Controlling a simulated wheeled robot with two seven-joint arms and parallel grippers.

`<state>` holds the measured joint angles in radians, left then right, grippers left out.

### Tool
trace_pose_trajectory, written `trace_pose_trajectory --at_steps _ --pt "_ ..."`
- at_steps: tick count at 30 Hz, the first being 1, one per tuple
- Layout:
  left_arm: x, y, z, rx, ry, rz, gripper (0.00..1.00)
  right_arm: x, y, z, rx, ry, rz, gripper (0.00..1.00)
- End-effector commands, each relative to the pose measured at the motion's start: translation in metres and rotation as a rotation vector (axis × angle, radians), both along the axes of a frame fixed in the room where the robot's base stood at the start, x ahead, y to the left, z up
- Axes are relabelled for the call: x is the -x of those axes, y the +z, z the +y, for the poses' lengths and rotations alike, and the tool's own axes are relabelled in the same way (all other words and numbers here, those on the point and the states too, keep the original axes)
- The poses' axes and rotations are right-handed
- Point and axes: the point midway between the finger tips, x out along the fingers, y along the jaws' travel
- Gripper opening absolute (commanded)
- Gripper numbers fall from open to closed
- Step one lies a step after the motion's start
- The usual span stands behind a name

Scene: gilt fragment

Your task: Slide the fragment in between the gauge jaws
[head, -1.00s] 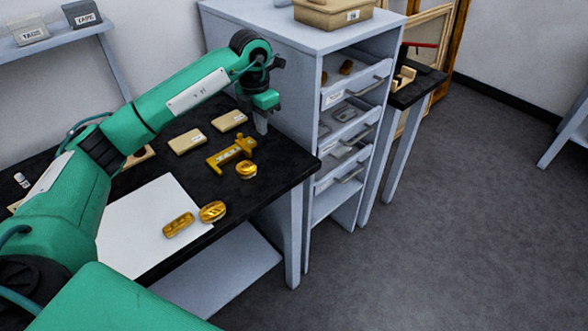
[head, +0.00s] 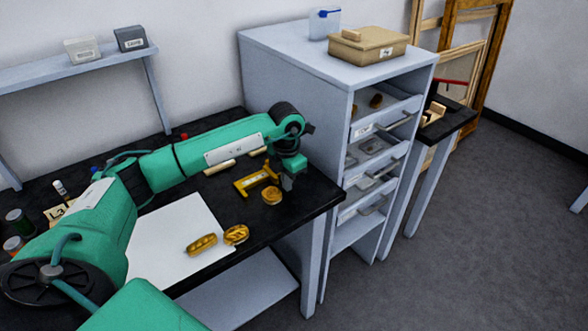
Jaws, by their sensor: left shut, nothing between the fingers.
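A yellow gauge (head: 244,185) lies on the black bench, its two ends standing out from a bar. A round gilt fragment (head: 272,196) lies just in front of the gauge's right part; I cannot tell whether they touch. Two more gilt pieces, a long one (head: 201,244) and a rounder one (head: 236,235), lie at the right edge of a white sheet (head: 170,238). My left gripper (head: 288,184) points down, shut and empty, just right of the gauge and beside the round fragment. Whether it touches the fragment is unclear. My right gripper is out of view.
A grey drawer cabinet (head: 300,58) stands close to the right of the bench, with a tan box (head: 367,46) on top. Pale blocks (head: 219,167) lie behind the gauge, partly hidden by my arm. Small jars (head: 20,221) stand at the bench's left. The front right bench corner is clear.

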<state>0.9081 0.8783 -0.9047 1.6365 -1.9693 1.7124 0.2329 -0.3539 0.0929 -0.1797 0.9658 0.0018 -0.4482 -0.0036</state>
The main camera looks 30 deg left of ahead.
Motion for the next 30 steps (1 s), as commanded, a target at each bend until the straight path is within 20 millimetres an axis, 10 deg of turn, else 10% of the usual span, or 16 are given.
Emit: trace_pose_trajectory --at_steps 30 --pt "0.027 0.001 0.010 0.000 0.000 -0.001 0.00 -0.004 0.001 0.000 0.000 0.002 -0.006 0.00"
